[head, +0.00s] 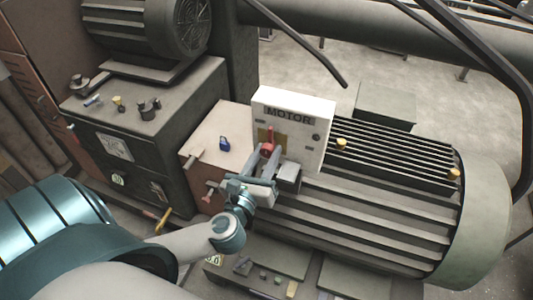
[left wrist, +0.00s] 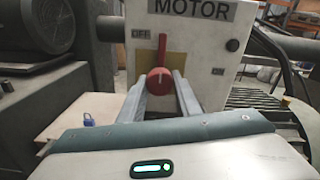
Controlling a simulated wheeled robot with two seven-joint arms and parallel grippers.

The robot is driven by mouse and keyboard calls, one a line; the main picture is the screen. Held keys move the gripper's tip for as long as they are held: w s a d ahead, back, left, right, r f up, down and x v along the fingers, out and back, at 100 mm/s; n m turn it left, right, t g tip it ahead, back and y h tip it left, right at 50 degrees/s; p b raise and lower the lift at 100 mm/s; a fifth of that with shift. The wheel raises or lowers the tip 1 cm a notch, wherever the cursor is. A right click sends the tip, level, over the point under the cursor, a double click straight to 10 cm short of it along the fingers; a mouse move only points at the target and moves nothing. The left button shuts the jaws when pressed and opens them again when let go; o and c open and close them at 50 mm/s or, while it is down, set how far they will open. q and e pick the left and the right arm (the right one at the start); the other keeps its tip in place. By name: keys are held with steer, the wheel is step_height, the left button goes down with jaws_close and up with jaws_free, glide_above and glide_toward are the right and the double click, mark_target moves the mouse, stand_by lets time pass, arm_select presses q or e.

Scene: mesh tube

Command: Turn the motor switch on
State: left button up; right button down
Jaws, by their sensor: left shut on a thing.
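The white motor box (head: 312,128) is labelled MOTOR and stands against the large ribbed motor. It also shows in the left wrist view (left wrist: 205,40). Its red switch (head: 268,134) has a round knob and a narrow lever. In the left wrist view the switch (left wrist: 161,48) has its lever pointing nearly straight up. The OFF label is at the upper left of it and the ON label at the lower right. My left gripper (head: 265,151) is at the front of the box, its two fingers shut on the switch's knob. My right gripper is not in view.
The ribbed motor (head: 390,192) extends to the right of the box. A small blue padlock-like object (head: 224,144) sits on the tan surface to the left. A dark cabinet (head: 140,140) with knobs stands further left. Pipes cross the upper right.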

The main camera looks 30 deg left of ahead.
arm_select(q)
steer(key=m+p, duration=0.1)
steer(key=p, duration=0.1)
steer(key=m+p, duration=0.3)
steer(key=m, duration=0.1)
steer(key=shift+r+p, duration=0.25)
steer(key=shift+p, duration=0.15)
steer(key=m+p, duration=0.2)
steer(key=shift+a+m, duration=0.1)
steer(key=shift+m, duration=0.3)
steer(key=shift+f+m+p, duration=0.15)
steer(key=shift+m+p, duration=0.15)
steer(key=shift+m, duration=1.5)
steer(key=m, duration=0.6)
steer(key=shift+m, duration=0.3)
steer(key=o, duration=1.1)
steer(key=shift+c, duration=0.2)
steer(key=shift+s, duration=0.1)
